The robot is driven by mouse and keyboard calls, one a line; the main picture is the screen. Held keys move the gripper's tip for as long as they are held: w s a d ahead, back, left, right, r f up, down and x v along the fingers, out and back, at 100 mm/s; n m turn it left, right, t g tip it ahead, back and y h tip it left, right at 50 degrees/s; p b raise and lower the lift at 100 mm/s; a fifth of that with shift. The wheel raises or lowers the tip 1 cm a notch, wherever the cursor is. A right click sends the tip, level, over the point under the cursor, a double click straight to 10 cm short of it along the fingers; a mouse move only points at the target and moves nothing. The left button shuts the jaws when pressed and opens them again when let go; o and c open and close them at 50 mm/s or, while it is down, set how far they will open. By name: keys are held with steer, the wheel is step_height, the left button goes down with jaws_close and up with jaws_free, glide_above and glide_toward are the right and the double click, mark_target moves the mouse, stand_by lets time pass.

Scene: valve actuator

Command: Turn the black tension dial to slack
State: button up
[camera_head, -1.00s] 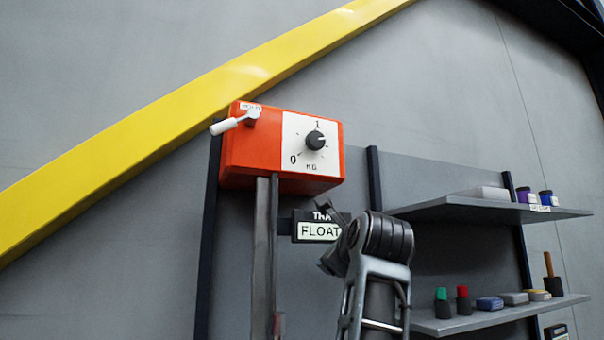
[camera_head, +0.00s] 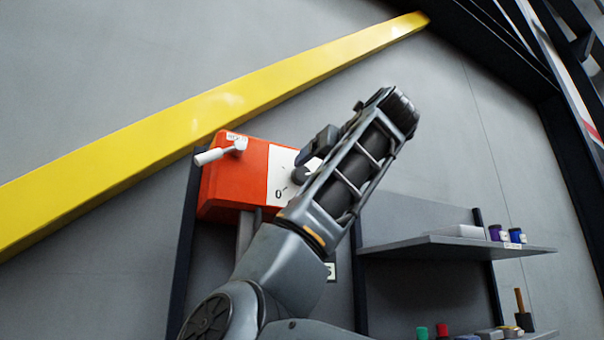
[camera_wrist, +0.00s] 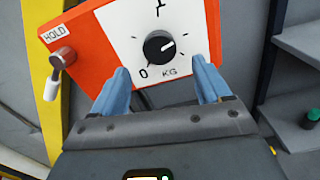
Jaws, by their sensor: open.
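The black tension dial (camera_wrist: 158,47) sits on a white scale plate (camera_wrist: 188,22) marked 0, 1 and KG. The dial's white mark points right and slightly up in the wrist view, away from the 0 at lower left. In the head view the dial (camera_head: 300,176) is partly hidden by my arm. The plate is on an orange-red box (camera_wrist: 88,42). My gripper (camera_wrist: 160,65) is open and empty. Its blue fingers are spread left and right, just below the dial in the wrist view. I see no contact with the dial; the depth gap is unclear.
A white-handled lever (camera_head: 220,152) labelled HOLD juts from the box's left. A yellow beam (camera_head: 215,110) slopes behind it. Shelves (camera_head: 455,248) with small items stand to the right. My arm hides the sign below the box almost wholly.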

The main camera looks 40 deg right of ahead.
mark_target(304, 176)
steer(key=shift+p+x, duration=0.85)
steer(key=shift+x, duration=2.3)
steer(key=shift+f, duration=0.1)
steer(key=c, duration=1)
steer(key=shift+c, duration=0.2)
steer(key=shift+n, duration=0.3)
